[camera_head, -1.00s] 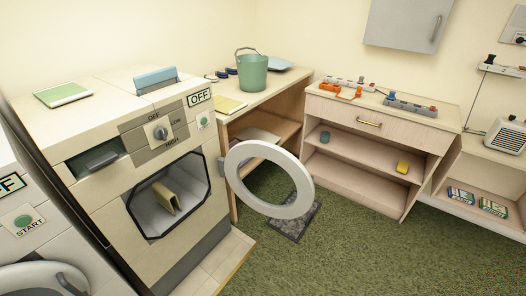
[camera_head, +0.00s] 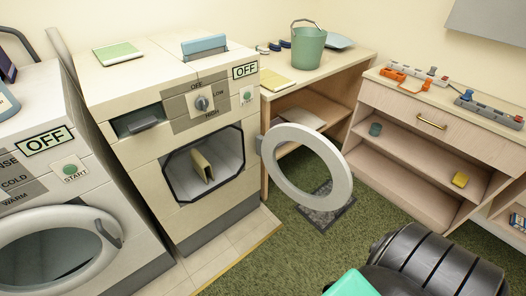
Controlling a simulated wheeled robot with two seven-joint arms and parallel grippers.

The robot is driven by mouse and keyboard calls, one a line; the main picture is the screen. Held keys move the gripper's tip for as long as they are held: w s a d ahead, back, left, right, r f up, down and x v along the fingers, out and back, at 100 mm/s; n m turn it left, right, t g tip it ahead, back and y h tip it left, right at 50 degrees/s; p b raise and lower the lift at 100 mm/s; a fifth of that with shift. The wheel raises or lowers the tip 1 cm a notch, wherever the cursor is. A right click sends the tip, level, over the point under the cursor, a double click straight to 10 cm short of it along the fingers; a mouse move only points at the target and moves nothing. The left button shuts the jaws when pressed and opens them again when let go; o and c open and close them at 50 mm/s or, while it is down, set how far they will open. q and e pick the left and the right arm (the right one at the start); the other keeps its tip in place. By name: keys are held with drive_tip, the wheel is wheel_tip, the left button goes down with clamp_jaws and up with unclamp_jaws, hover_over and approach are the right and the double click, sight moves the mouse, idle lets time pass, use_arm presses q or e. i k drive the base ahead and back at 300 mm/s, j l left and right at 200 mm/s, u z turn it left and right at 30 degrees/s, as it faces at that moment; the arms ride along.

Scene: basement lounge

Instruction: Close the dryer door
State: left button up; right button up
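The dryer (camera_head: 140,88) stands left of centre with an OFF label and a HIGH/LOW dial. Its round white door (camera_head: 341,186) is swung wide open to the right, hinged at the right edge of the opening. A yellowish folded item (camera_head: 203,166) is inside the drum. A black and teal part of my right arm enters at the bottom right, apart from the door in the picture. Neither gripper's fingers are in view.
A washer (camera_head: 35,190) with its round door shut stands at left. Right of the dryer is a wooden desk (camera_head: 345,62) with a green bucket (camera_head: 308,46). A drawer shelf unit (camera_head: 395,102) stands further right.

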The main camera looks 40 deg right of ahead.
sight(266, 146)
drive_tip(key=l+u, duration=0.15)
drive_tip(key=l, duration=0.3)
drive_tip(key=l+u, duration=0.15)
drive_tip(key=l, duration=0.25)
drive_tip(key=l+u, duration=0.15)
drive_tip(key=l, duration=0.3)
drive_tip(key=k+l+u, duration=0.15)
drive_tip(key=l, duration=0.25)
drive_tip(key=l+u, duration=0.15)
drive_tip(key=l, duration=0.25)
drive_tip(key=k+l+u, duration=0.15)
drive_tip(key=l, duration=0.25)
drive_tip(key=k+l+u, duration=0.15)
drive_tip(key=l, duration=0.25)
drive_tip(key=k+l+u, duration=0.15)
drive_tip(key=l, duration=0.2)
